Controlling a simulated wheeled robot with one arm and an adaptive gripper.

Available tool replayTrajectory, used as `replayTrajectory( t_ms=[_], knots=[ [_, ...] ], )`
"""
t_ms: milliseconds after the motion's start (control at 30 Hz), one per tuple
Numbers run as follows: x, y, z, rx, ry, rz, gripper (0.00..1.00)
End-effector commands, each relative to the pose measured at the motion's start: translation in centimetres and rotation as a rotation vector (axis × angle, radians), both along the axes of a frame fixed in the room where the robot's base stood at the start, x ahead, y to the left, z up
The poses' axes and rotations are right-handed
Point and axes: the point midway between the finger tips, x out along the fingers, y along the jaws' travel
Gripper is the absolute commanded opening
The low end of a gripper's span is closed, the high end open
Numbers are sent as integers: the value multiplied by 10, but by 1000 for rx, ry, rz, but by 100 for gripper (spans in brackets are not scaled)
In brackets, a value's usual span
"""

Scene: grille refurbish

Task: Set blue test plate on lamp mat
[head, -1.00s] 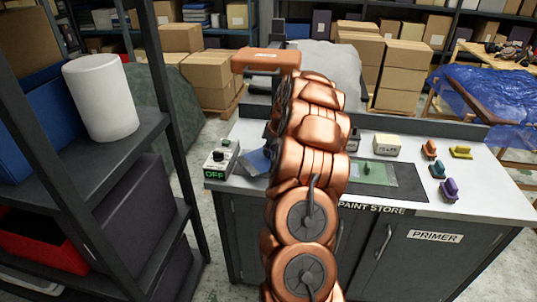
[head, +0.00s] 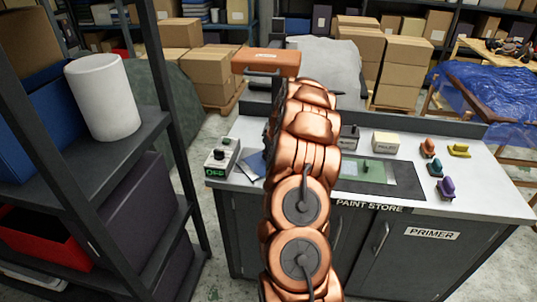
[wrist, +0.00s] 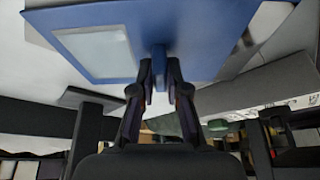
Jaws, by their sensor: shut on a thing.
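The blue test plate (wrist: 185,35) fills the top of the wrist view, with a pale rectangular panel on its face. My gripper (wrist: 160,78) is shut on the small blue grip that stands out from the plate. In the head view part of the blue plate (head: 251,165) shows left of my arm, over the bench's left side; my gripper is hidden behind the arm there. A dark mat (head: 408,184) lies on the white bench top right of my arm, with a green plate (head: 374,172) on it. I cannot tell whether this is the lamp mat.
A switch box reading OFF (head: 222,157) stands left of the blue plate. An orange lamp-like head (head: 266,62) is above the bench's back. A cream box (head: 386,143) and several coloured grips stand at the right. Dark shelving (head: 120,150) rises at the left.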

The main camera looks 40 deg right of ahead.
Motion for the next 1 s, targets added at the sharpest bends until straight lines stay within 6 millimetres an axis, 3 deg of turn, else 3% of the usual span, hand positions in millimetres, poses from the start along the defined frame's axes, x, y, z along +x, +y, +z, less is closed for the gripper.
replayTrajectory(
  t_ms=[67, 100, 333, 833, 1000],
  knots=[
    [0, 0, -2, -1, -2, 0, 0],
    [0, 0, -2, -1, -1, 0, 15],
    [0, 0, -2, -1, -1, 0, 39],
    [-1, 0, 3, -1, -2, 0, 39],
    [-5, 0, 16, -4, -5, 0, 39]
  ],
)
